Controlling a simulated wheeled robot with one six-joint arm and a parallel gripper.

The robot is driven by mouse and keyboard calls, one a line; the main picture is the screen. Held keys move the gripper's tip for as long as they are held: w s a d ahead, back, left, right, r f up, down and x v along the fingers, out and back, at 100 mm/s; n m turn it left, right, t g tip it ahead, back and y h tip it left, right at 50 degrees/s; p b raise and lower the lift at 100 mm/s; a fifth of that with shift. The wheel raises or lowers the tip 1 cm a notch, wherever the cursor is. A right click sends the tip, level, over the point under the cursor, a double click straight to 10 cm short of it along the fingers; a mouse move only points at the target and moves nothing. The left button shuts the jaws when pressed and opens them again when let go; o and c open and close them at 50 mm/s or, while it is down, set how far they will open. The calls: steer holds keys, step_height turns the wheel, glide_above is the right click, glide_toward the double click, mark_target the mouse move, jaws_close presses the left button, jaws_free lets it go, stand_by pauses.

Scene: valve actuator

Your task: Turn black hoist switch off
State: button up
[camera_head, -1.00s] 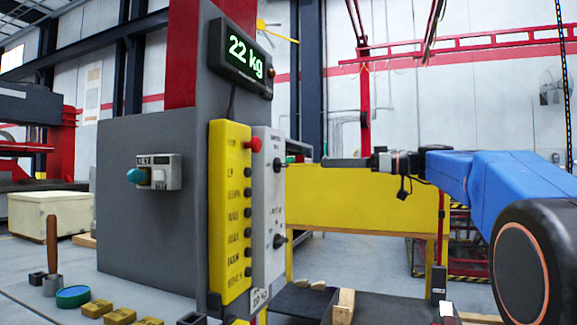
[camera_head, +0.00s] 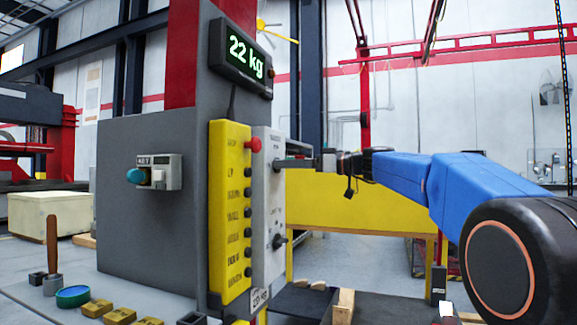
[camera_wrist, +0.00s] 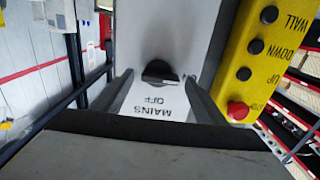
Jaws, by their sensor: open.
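A pale grey switch panel (camera_head: 264,205) stands beside the yellow button box. Its lower black switch (camera_head: 278,241) is in plain view; its upper one is mostly hidden behind my gripper (camera_head: 290,163). In the wrist view a black rotary switch (camera_wrist: 160,73) lies between and just beyond the fingertips of my gripper (camera_wrist: 158,82). Its handle lies roughly crosswise in the picture. Upside-down lettering beside it reads "MAINS" and "OFF". The fingers are apart, one on each side of the switch; whether they touch it I cannot tell.
The yellow button box (camera_head: 230,210) with a red stop button (camera_head: 254,145) is close to the left of my gripper. A grey key box (camera_head: 158,172) and a "22 kg" display (camera_head: 243,56) are farther left and above. A yellow beam (camera_head: 350,200) runs behind my arm.

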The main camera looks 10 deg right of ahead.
steer(key=shift+w+a, duration=0.15)
steer(key=shift+a, duration=0.05)
steer(key=c, duration=1.1)
steer(key=shift+o, duration=0.2)
steer(key=shift+m, duration=0.3)
steer(key=shift+w+d+m, duration=0.15)
steer(key=shift+m, duration=4.1)
steer(key=shift+w+d+m, duration=0.1)
steer(key=shift+w+m, duration=0.05)
steer(key=shift+m, duration=4.1)
